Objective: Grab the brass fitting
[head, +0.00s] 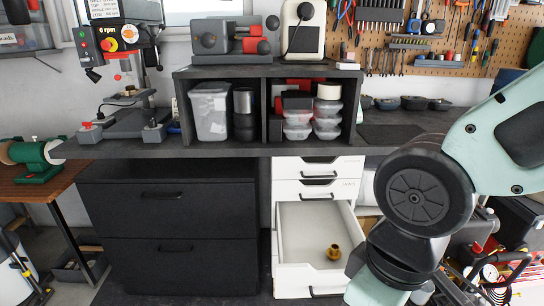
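The brass fitting (334,252) is a small golden piece with a ring-like top. It sits inside the open white drawer (287,248), toward the front right of the drawer floor. My arm fills the right side of the head view, with its dark joint to the right of the drawer. My gripper is not visible; the arm runs out of the bottom edge of the picture. Nothing is seen touching the fitting.
Closed white drawers (318,188) sit above the open one. A black cabinet (167,225) stands to the left. The dark workbench top (130,150) carries a shelf unit (267,72) with bins and boxes. Tools hang on the pegboard (480,50).

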